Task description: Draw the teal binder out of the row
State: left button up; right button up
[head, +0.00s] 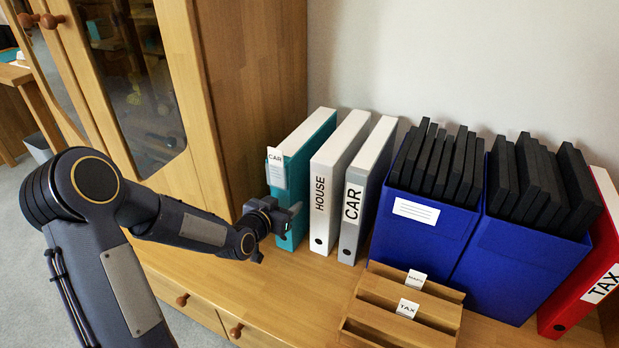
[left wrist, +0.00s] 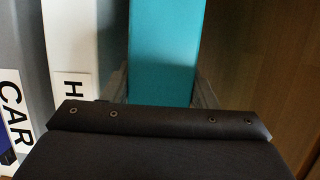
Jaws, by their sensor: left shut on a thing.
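In the left wrist view the teal spine (left wrist: 163,55) lies between the two fingers (left wrist: 163,90); the fingertips are partly hidden by the gripper body. The white HOUSE binder (head: 322,190) stands just right of it. My right gripper is not in view.
A grey CAR binder (head: 356,205) stands right of the HOUSE one. Two blue boxes (head: 405,245) of black folders and a red TAX binder (head: 575,305) follow. A wooden sorter (head: 375,325) sits in front. The cabinet (head: 255,75) bounds the left.

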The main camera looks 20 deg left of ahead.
pick_arm(q)
jog(key=shift+s+a+b, duration=0.2)
jog(key=shift+s+a, duration=0.05)
jog(key=shift+s, duration=1.25)
jog(key=shift+s+a+b, duration=0.15)
jog(key=shift+s+a, duration=0.05)
jog(key=shift+s, duration=1.25)
jog(key=o, duration=1.1)
jog(key=shift+p+v, duration=1.05)
jog(key=shift+v, duration=2.95)
